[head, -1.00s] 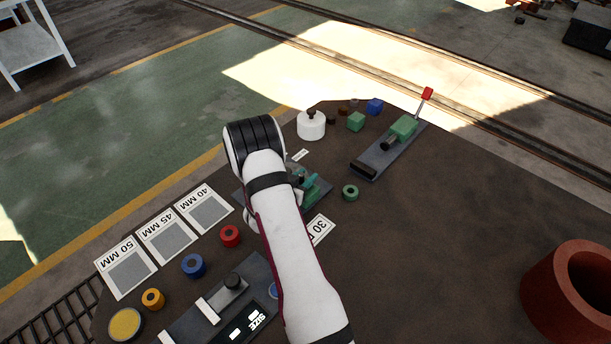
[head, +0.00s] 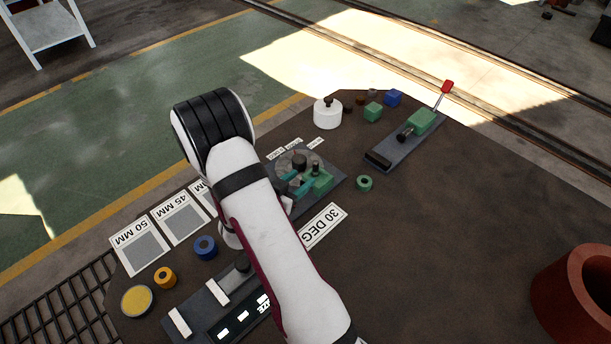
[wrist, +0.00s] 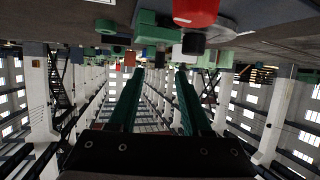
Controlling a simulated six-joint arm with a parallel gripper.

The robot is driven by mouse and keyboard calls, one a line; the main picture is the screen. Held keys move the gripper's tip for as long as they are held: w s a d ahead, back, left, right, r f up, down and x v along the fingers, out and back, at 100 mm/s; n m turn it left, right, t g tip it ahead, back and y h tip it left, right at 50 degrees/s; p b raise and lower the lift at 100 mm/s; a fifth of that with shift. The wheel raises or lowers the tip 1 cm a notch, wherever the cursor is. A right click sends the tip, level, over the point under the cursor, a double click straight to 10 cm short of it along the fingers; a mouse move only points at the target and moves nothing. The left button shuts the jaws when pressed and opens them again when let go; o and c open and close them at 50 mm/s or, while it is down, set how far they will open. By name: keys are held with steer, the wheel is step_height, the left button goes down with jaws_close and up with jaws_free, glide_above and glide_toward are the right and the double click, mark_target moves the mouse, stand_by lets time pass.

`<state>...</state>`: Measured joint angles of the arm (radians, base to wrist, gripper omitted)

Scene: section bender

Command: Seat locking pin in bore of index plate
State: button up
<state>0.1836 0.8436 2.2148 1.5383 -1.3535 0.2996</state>
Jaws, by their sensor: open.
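The index fixture sits on a dark base near the middle of the table in the head view, with a round grey index plate (head: 291,160) and a green block (head: 320,180). A dark knob stands on the plate; I cannot tell whether it is the locking pin. The bore cannot be made out. My gripper's teal fingers (head: 297,187) show at the fixture's near left side, partly hidden by my arm. In the wrist view my gripper (wrist: 160,74) has its two fingers apart with nothing between them. Contact with the fixture cannot be told.
A toggle clamp with a red-tipped lever (head: 447,87) stands right of the fixture. A green ring (head: 364,183), a white weight (head: 327,113) and a 30 DEG card (head: 324,226) lie around it. A big red-brown cylinder (head: 579,290) stands far right. The table's right middle is clear.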

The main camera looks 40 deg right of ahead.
steer(key=shift+a+r, duration=0.1)
steer(key=shift+a, duration=0.05)
steer(key=w+a+r+n+t+y, duration=0.1)
steer(key=w+a+r+y, duration=0.15)
steer(key=a, duration=0.25)
steer(key=w+a+r+n+t+y, duration=0.1)
steer(key=w+a+t+y, duration=0.1)
steer(key=a+y, duration=0.25)
steer(key=w+a+r+t+y, duration=0.1)
steer(key=w+a+r+y, duration=0.1)
steer(key=a, duration=0.4)
steer(key=s+a+r+n+y, duration=0.3)
steer(key=s+a+r+y, duration=0.1)
steer(key=a, duration=0.4)
steer(key=s+a+r+n+g, duration=0.1)
steer(key=s+g, duration=0.1)
steer(key=s, duration=0.6)
steer(key=s+a+r+n+g+y, duration=0.1)
steer(key=s+a+r+n+g, duration=0.1)
steer(key=s, duration=0.6)
steer(key=s+a+r+n+g+y, duration=0.1)
steer(key=s+a+g, duration=0.1)
steer(key=s, duration=0.6)
steer(key=shift+s+r+g, duration=0.15)
steer(key=shift+r+g, duration=0.15)
steer(key=shift+g, duration=0.6)
